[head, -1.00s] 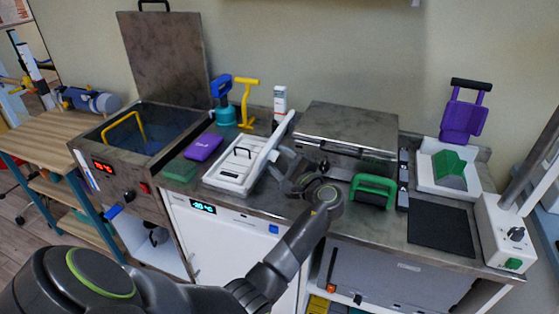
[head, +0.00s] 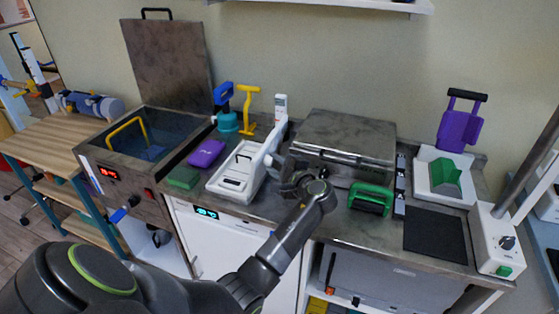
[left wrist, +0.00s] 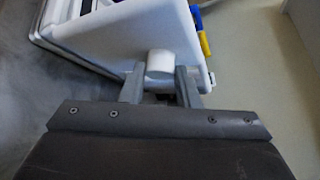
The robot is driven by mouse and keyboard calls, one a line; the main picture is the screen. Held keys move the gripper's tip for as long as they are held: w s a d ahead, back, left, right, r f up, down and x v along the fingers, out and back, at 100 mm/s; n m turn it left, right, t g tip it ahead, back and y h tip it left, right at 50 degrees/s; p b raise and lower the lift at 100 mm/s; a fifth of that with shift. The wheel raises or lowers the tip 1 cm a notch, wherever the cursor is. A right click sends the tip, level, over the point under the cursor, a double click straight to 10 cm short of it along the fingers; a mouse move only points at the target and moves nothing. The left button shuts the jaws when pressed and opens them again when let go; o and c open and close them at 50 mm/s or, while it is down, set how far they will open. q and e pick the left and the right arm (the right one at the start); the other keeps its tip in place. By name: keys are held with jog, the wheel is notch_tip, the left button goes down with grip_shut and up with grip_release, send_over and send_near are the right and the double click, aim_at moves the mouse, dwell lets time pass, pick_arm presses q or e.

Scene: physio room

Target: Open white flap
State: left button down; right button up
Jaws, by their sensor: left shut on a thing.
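The white flap (head: 262,153) belongs to a white device (head: 233,182) on the steel counter and stands raised, steeply tilted, along the device's right side. My left gripper (head: 279,166) is at the flap's right side. In the left wrist view, my left gripper (left wrist: 160,85) is shut on a short white round knob (left wrist: 160,62) that sticks out from the white flap (left wrist: 125,35). The head view hides the fingertips' contact behind the gripper's own body. My right gripper is in neither view.
A closed steel lidded unit (head: 347,138) stands right behind my gripper. A green handle (head: 371,198) sits to the right, with a dark mat (head: 433,234) beyond it. A purple box (head: 206,153) and an open water bath (head: 150,135) are left of the device.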

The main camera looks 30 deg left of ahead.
pick_arm(q)
jog(key=shift+s+a+r+h, duration=0.1)
jog(key=shift+a+r+h, duration=0.1)
jog(key=shift+a+h, duration=0.1)
jog(key=shift+d, duration=0.1)
jog(key=c, duration=1.1)
grip_release()
